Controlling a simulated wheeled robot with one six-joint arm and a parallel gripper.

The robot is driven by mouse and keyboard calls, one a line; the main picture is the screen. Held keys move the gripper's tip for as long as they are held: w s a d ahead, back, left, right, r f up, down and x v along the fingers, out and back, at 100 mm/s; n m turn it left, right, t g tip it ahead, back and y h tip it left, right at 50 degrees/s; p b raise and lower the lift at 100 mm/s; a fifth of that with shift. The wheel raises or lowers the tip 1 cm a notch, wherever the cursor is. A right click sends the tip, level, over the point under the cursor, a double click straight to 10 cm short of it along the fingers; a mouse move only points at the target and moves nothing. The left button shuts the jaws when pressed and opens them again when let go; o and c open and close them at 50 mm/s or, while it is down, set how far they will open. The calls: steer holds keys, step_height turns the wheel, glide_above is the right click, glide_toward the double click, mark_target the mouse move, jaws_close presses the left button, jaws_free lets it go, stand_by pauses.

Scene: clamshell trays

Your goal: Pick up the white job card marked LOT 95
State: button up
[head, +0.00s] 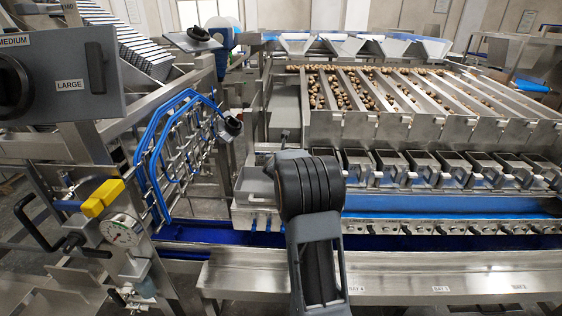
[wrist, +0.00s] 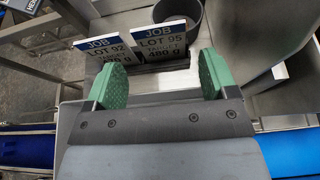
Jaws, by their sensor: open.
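The white job card marked LOT 95 (wrist: 163,40) stands in the wrist view, with a blue JOB band at its top and 480 g at its lower part. A similar card marked LOT 92 (wrist: 104,47) stands just left of it. Both appear to sit in a dark slotted holder (wrist: 165,66). My gripper (wrist: 161,78) is open, with green pads and nothing between them. Its pads are on the near side of the cards; the left pad overlaps the lower LOT 92 card. I cannot make out the cards in the head view.
A dark round cup (wrist: 192,14) stands behind the LOT 95 card. The head view shows a grey control box (head: 70,75) at left, a blue-edged rack (head: 180,140), a pressure gauge (head: 122,232), and a steel multi-lane machine (head: 400,130) at right.

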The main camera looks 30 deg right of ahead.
steer(key=shift+p+x, duration=1.4)
steer(key=shift+x, duration=1.3)
steer(key=shift+c, duration=0.2)
steer(key=c, duration=0.6)
